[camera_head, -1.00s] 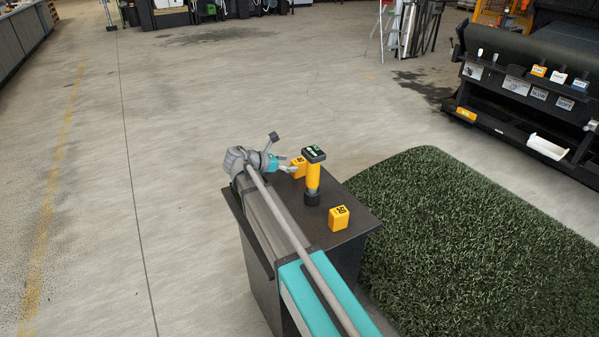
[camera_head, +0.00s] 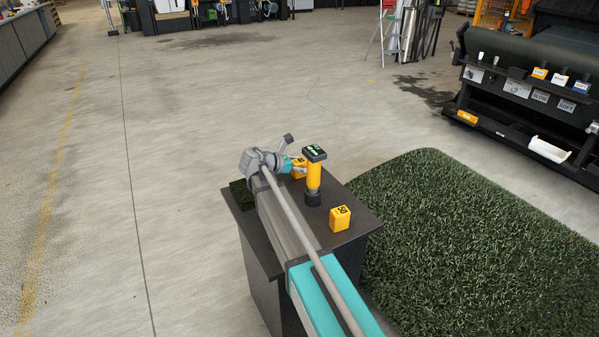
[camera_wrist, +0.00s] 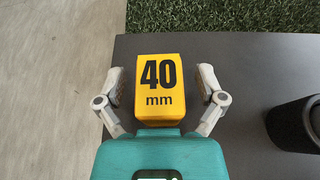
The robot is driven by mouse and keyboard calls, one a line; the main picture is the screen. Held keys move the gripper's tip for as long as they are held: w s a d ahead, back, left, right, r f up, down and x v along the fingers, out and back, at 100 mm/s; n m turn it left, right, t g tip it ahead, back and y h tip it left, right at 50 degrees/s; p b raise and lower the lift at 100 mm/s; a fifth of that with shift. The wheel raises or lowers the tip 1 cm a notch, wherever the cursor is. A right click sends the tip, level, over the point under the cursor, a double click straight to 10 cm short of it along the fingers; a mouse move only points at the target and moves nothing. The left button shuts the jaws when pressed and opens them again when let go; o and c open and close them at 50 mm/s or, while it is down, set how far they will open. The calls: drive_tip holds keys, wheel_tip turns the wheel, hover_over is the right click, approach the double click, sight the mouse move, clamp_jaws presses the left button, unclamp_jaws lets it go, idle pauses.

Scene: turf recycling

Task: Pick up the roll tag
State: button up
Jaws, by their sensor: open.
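A yellow block tag (camera_wrist: 160,92) marked "40 mm" lies on the dark stand top (camera_wrist: 245,75) in the wrist view. It also shows in the head view (camera_head: 301,166), partly hidden by my gripper. My gripper (camera_wrist: 160,84) is open, with one finger on each side of the tag. A gap shows between each finger and the tag. In the head view my gripper (camera_head: 292,166) is at the stand's far edge. A second yellow block tag (camera_head: 340,218) sits at the stand's right side.
A yellow upright tool with a black base and display (camera_head: 314,178) stands between the two tags, close to my gripper. A small turf piece (camera_head: 242,195) lies at the stand's left edge. A large turf sheet (camera_head: 470,240) lies right of the stand. A dark rack (camera_head: 530,95) stands farther back.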

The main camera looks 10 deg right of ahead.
drive_tip(key=shift+w+d+f, duration=0.1)
drive_tip(key=shift+d+f, duration=0.05)
drive_tip(key=shift+d, duration=0.2)
idle(0.3)
clamp_jaws()
